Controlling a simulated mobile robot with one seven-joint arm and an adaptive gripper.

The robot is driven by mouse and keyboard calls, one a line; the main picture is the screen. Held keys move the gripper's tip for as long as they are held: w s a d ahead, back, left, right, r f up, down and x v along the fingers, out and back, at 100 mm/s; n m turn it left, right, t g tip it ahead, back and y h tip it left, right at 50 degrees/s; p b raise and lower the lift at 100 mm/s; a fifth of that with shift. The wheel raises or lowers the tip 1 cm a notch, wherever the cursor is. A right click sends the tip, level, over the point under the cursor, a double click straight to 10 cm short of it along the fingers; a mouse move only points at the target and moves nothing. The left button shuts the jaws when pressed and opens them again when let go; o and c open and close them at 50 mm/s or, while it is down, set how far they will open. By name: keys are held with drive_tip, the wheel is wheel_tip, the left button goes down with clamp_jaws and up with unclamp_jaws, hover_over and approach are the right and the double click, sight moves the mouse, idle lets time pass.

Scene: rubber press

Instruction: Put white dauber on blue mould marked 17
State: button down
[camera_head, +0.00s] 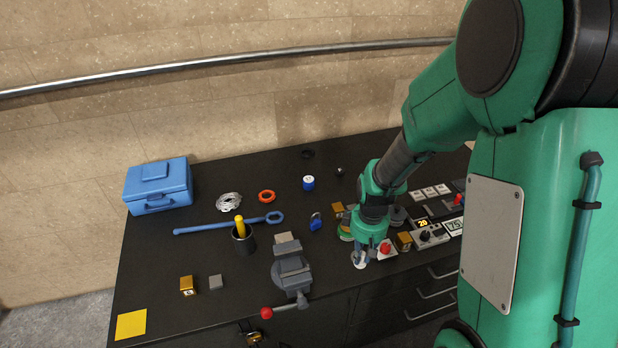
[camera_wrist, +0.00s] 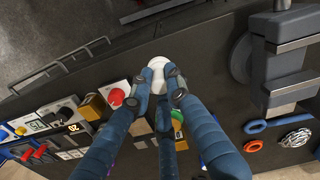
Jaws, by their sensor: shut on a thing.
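My gripper (camera_wrist: 160,80) is shut on a small white round thing, which I take to be the white dauber (camera_wrist: 157,62), over the dark bench near its front edge. In the head view my gripper (camera_head: 360,252) is low, left of a red button, and its fingers partly cover the white dauber (camera_head: 358,263). I cannot tell whether the dauber touches the bench. A small blue round piece with a white top (camera_head: 308,184) stands toward the back of the bench; it may be the blue mould, but no 17 is readable.
A grey vise (camera_head: 291,270) stands left of my gripper, and it also shows in the wrist view (camera_wrist: 285,55). The red button (camera_head: 385,248) and gold block (camera_head: 404,241) are close right.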

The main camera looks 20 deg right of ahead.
drive_tip(key=w+a+r+p, duration=0.1)
drive_tip(key=w+p, duration=0.4)
drive_tip(key=w, duration=0.9)
drive_tip(key=w+a+r+p, duration=0.1)
drive_tip(key=w+a+p, duration=0.2)
drive_tip(key=w, duration=1.2)
drive_tip(key=shift+w+a+p, duration=0.15)
drive_tip(key=shift+p, duration=0.85)
drive_tip(key=p, duration=0.3)
hover_over(309, 179)
drive_tip(key=shift+w+f, duration=0.1)
drive_tip(key=shift+f, duration=0.7)
drive_tip(key=shift+f, duration=0.1)
drive_tip(key=shift+f, duration=1.65)
drive_tip(key=shift+f, duration=0.2)
drive_tip(key=c, duration=1.7)
unclamp_jaws()
